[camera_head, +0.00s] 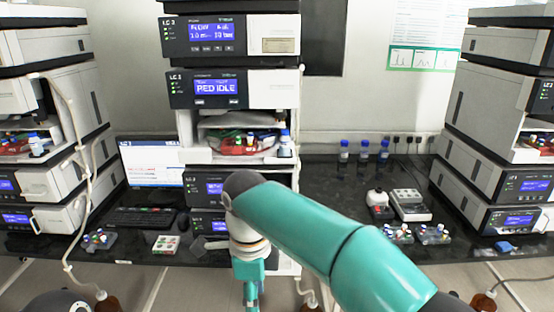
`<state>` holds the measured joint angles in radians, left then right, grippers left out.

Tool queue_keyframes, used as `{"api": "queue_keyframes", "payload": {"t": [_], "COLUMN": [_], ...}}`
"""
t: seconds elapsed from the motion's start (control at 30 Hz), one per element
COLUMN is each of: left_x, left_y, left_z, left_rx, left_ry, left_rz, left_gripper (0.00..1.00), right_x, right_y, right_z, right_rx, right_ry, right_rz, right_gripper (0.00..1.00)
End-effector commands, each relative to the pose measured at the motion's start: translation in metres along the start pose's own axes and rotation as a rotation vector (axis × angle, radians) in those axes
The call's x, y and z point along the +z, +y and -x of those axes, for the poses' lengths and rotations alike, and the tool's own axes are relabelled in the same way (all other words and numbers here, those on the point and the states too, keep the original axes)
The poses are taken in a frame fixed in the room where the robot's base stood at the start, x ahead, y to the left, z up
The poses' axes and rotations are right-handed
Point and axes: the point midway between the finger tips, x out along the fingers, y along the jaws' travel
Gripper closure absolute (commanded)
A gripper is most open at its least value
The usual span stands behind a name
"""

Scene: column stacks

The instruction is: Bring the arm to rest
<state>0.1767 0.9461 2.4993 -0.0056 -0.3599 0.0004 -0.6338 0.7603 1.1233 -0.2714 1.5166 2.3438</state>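My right arm (330,240), teal with dark joints, comes in from the lower right and reaches across to the middle. Its bent joint sits in front of the lower part of the central column stack (205,124), and the links past it hang down toward the bottom edge. I make out no fingers at the end of this arm, and nothing shows as held. My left gripper is not in view.
A dark bench (330,188) carries stacks at left (45,125) and right (500,130), a keyboard (140,217), vial racks (434,234), and several blue-capped bottles (364,151). Brown bottles (107,302) stand below. Cables hang by the left stack.

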Motion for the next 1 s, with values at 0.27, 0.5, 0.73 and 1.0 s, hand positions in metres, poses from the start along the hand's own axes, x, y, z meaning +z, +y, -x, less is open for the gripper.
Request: {"api": "queue_keyframes", "payload": {"t": [0.27,0.5,0.73,1.0], "left_x": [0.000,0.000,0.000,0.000], "left_y": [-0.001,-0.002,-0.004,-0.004], "left_z": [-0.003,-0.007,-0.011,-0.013], "left_rx": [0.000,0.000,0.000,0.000], "left_ry": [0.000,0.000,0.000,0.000], "left_rz": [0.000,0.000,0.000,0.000], "left_gripper": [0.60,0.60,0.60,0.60], "right_x": [-0.059,-0.128,-0.180,-0.177], "right_y": [-0.021,-0.006,0.072,0.174], "right_z": [-0.057,-0.160,-0.307,-0.386], "right_rx": [0.132,0.340,0.489,0.254], "right_ry": [0.056,0.079,-0.159,-0.459], "right_rz": [-0.114,-0.192,0.033,0.560], "right_gripper": [0.54,0.54,0.54,0.54]}}
